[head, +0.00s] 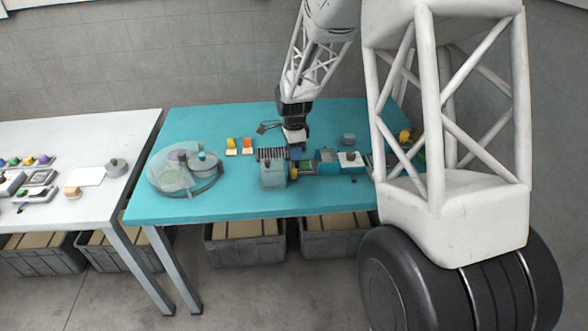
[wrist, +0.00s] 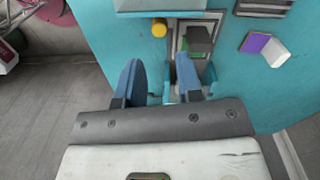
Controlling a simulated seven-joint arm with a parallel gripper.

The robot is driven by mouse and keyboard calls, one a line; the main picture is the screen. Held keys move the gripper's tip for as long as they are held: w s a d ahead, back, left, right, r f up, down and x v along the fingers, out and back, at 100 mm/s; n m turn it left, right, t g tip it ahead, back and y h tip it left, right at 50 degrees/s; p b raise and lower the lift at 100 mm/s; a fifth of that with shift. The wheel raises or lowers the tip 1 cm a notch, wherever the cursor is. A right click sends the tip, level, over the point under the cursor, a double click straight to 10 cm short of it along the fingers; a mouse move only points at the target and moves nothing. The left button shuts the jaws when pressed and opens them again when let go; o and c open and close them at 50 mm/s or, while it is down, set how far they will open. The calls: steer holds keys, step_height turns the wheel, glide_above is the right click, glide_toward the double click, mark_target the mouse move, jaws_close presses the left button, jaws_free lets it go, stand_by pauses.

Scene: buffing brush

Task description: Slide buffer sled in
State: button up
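My gripper (head: 297,153) hangs low over the buffing machine on the teal table. In the wrist view its two blue fingers (wrist: 158,72) are apart, with no held object clear between them. A dark block with a green face (wrist: 198,40), possibly the buffer sled, sits on a grey track (wrist: 182,58) just beyond the right finger. A green part (head: 309,165) also shows beside the gripper in the head view, left of a teal block (head: 327,168). A grey drum-like housing (head: 272,174) stands left of it. Whether a finger touches the block cannot be told.
A yellow knob (wrist: 159,28) lies close beyond the fingers. A round clear-walled carousel (head: 185,175) stands at the table's left. Yellow (head: 231,146) and orange (head: 247,146) pieces stand behind the housing. A grey knob-like part (head: 348,139) is at the back. The front strip is clear.

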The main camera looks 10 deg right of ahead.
mark_target(294, 170)
steer(key=shift+f, duration=0.1)
steer(key=shift+s+f, duration=0.1)
steer(key=shift+f, duration=3.75)
jaws_close()
